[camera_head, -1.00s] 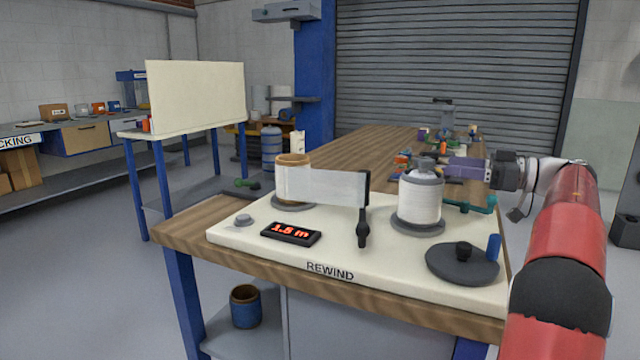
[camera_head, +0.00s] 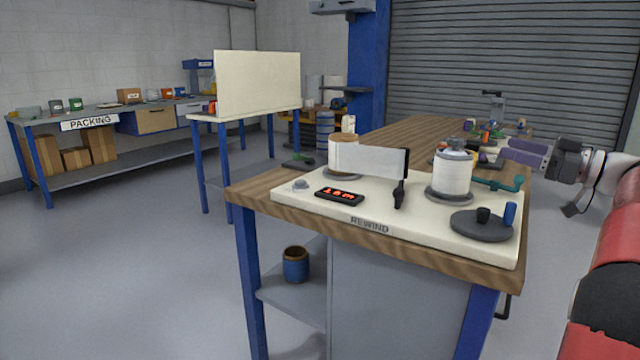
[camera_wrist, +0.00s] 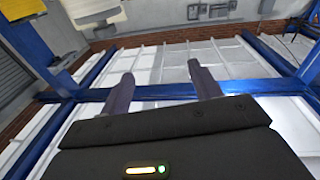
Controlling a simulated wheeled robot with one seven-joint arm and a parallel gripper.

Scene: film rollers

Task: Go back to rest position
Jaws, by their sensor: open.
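My gripper (camera_head: 522,152) is at the right of the head view, to the right of the rewind board and apart from the film rolls. In the wrist view my gripper (camera_wrist: 163,88) shows two purple fingers spread apart with nothing between them. The rewind board (camera_head: 300,205) lies on a wooden bench (camera_head: 250,190). It carries a roll on a cardboard core (camera_head: 343,155), a strip of film (camera_head: 375,162) stretched to a black post, a white roll (camera_head: 453,176) on the right spindle, and a crank disc (camera_head: 480,226) with a blue handle.
A lit red display (camera_head: 339,196) sits on the board. A blue cup (camera_head: 295,264) stands on the shelf below. A packing bench (camera_head: 50,120) with boxes is at the left. A cream panel (camera_head: 258,84) stands on a side table. The floor (camera_head: 120,270) at the left is clear.

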